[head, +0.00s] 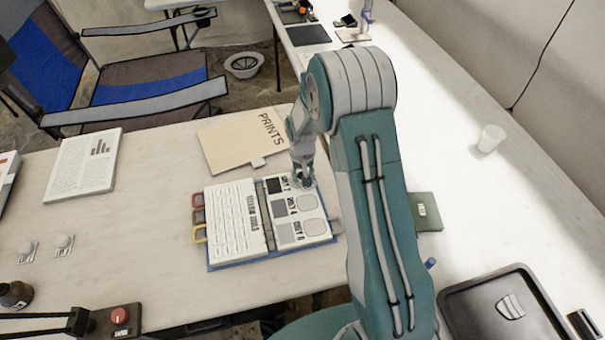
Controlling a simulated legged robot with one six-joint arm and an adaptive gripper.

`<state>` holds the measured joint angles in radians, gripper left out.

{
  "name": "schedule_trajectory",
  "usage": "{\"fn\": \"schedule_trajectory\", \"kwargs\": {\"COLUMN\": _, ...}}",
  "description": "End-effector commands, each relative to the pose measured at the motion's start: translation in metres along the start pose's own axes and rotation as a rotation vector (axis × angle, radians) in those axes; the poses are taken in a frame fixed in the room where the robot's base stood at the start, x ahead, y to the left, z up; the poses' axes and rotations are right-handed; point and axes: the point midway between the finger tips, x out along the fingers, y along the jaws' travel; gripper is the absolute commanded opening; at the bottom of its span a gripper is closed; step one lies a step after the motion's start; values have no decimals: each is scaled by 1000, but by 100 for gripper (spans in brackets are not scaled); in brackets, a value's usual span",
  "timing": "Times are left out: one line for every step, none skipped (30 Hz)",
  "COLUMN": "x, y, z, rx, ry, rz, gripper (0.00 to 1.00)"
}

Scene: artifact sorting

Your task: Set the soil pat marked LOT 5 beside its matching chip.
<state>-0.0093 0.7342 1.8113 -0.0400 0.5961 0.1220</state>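An open binder (282,247) lies on the white table, with a printed left page and a right page of three labelled rows. Each row has a square chip: a dark one (274,186) at top, a mid-grey one (281,208) in the middle and a grey one (287,233) at the bottom. The middle and bottom rows have empty rounded outlines beside their chips. The row labels are too small to read surely. My gripper (303,184) points down over the top row's right side and hides that spot. I cannot see a soil pat or whether the fingers hold one.
A PRINTS folder (240,140) lies behind the binder, and a printed sheet (85,165) lies to the left. A green booklet (426,212), a dark tray (505,310) and a cup (490,139) are right of my arm. A red-button box (117,321) stands at front left.

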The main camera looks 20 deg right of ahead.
Motion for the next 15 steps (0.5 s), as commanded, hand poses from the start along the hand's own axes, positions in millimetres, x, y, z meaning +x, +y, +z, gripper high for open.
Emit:
{"fn": "schedule_trajectory", "kwargs": {"x": 1, "y": 0, "z": 0, "rx": 0, "ry": 0, "rz": 0, "gripper": 12}}
{"fn": "schedule_trajectory", "kwargs": {"x": 2, "y": 0, "z": 0, "rx": 0, "ry": 0, "rz": 0, "gripper": 12}}
{"fn": "schedule_trajectory", "kwargs": {"x": 1, "y": 0, "z": 0, "rx": 0, "ry": 0, "rz": 0, "gripper": 68}}
{"fn": "schedule_trajectory", "kwargs": {"x": 1, "y": 0, "z": 0, "rx": 0, "ry": 0, "rz": 0, "gripper": 82}}
{"fn": "schedule_trajectory", "kwargs": {"x": 1, "y": 0, "z": 0, "rx": -1, "ry": 0, "rz": 0, "gripper": 91}}
{"fn": "schedule_trajectory", "kwargs": {"x": 1, "y": 0, "z": 0, "rx": 0, "ry": 0, "rz": 0, "gripper": 91}}
{"fn": "schedule_trajectory", "kwargs": {"x": 1, "y": 0, "z": 0, "rx": -1, "ry": 0, "rz": 0, "gripper": 91}}
{"fn": "schedule_trajectory", "kwargs": {"x": 1, "y": 0, "z": 0, "rx": -1, "ry": 0, "rz": 0, "gripper": 91}}
{"fn": "schedule_trajectory", "kwargs": {"x": 1, "y": 0, "z": 0, "rx": -1, "ry": 0, "rz": 0, "gripper": 91}}
{"fn": "schedule_trajectory", "kwargs": {"x": 1, "y": 0, "z": 0, "rx": -1, "ry": 0, "rz": 0, "gripper": 91}}
{"fn": "schedule_trajectory", "kwargs": {"x": 1, "y": 0, "z": 0, "rx": -1, "ry": 0, "rz": 0, "gripper": 91}}
{"fn": "schedule_trajectory", "kwargs": {"x": 1, "y": 0, "z": 0, "rx": -1, "ry": 0, "rz": 0, "gripper": 91}}
{"fn": "schedule_trajectory", "kwargs": {"x": 1, "y": 0, "z": 0, "rx": -1, "ry": 0, "rz": 0, "gripper": 91}}
{"fn": "schedule_trajectory", "kwargs": {"x": 1, "y": 0, "z": 0, "rx": -1, "ry": 0, "rz": 0, "gripper": 91}}
{"fn": "schedule_trajectory", "kwargs": {"x": 1, "y": 0, "z": 0, "rx": -1, "ry": -1, "rz": 0, "gripper": 91}}
